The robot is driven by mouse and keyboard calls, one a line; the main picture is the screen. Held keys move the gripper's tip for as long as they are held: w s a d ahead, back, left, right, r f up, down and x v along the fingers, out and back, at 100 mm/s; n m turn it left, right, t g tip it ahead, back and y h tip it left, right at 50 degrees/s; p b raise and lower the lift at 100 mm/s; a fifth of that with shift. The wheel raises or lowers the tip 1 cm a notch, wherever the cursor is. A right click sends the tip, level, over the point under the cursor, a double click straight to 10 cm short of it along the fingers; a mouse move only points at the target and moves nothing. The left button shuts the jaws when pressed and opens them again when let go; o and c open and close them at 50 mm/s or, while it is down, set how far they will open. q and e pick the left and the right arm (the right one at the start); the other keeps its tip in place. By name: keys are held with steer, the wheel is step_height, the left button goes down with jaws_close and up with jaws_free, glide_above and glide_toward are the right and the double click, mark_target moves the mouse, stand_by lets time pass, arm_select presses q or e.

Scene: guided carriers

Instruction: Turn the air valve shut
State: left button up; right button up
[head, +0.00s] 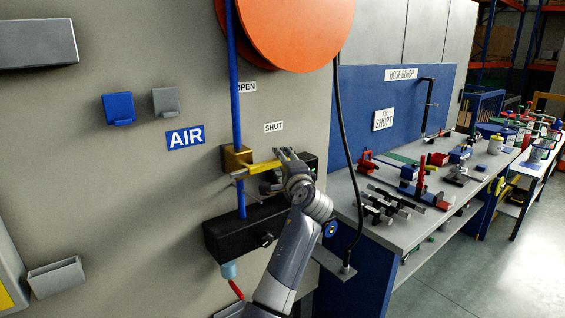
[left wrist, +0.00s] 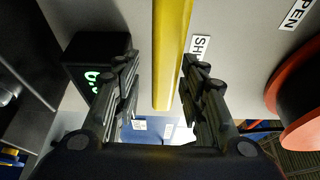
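The OPEN label (head: 246,87) is higher, beside the pipe. My left gripper (head: 284,155) is at the lever's outer end. In the left wrist view the lever (left wrist: 171,50) runs between the two open fingers (left wrist: 161,62), with a clear gap on its left and a narrower one on its right. My right gripper is in neither view.
An orange hose reel (head: 295,30) hangs above the valve, with a black hose (head: 343,130) hanging to the right. A black unit (head: 245,230) sits below the valve. A black box with a green display (left wrist: 95,70) is close to the fingers. A cluttered bench (head: 400,230) stands right.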

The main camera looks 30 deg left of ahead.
arm_select(q)
steer(key=shift+r, duration=0.1)
steer(key=v, duration=1.2)
